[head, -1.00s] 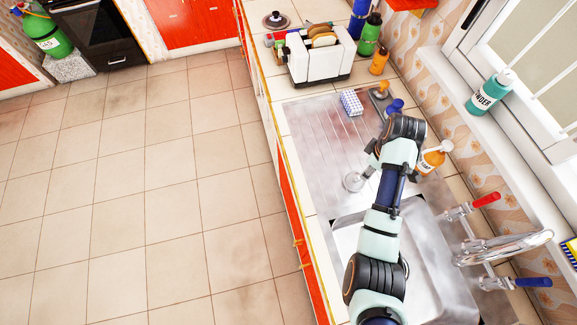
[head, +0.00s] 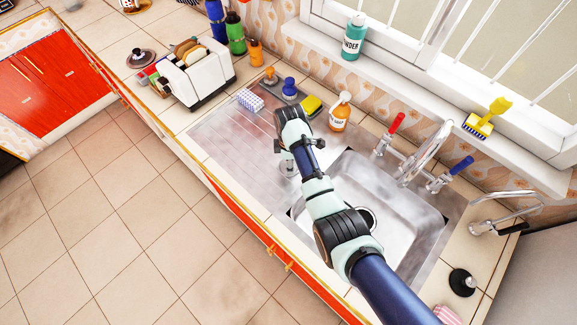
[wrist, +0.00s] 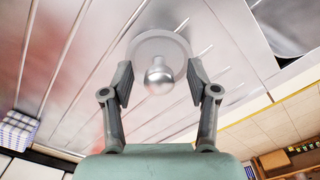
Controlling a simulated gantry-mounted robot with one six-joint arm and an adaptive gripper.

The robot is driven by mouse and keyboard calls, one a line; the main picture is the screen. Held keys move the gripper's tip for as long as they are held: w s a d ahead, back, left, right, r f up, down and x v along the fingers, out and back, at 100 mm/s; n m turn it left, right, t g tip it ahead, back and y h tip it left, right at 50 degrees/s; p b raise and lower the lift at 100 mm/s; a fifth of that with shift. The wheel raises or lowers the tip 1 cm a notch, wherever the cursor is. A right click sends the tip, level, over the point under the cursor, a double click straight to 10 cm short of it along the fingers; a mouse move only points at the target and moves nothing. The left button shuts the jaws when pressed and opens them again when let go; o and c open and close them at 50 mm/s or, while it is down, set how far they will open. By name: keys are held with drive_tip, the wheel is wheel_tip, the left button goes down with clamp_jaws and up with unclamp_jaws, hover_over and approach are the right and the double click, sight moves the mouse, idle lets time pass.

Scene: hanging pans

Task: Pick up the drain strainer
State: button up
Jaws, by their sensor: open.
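The drain strainer (wrist: 158,76) is a round silver metal disc with a knob on top. It lies on the ribbed steel drainboard beside the sink. In the wrist view, its knob shows between the two fingers of my gripper (wrist: 160,84), which are open on either side with a gap to each. In the head view, the strainer (head: 288,167) is partly hidden below my gripper (head: 287,154). How high the fingers are above the drainboard is hard to tell.
The sink basin (head: 400,220) is right of the drainboard, with a tap (head: 425,155) behind it. A toaster (head: 200,75) is at the left.

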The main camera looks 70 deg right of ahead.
drive_tip(key=shift+f, duration=0.1)
clamp_jaws()
idle(0.3)
wheel_tip(320, 180, up, 20)
drive_tip(key=p, duration=1)
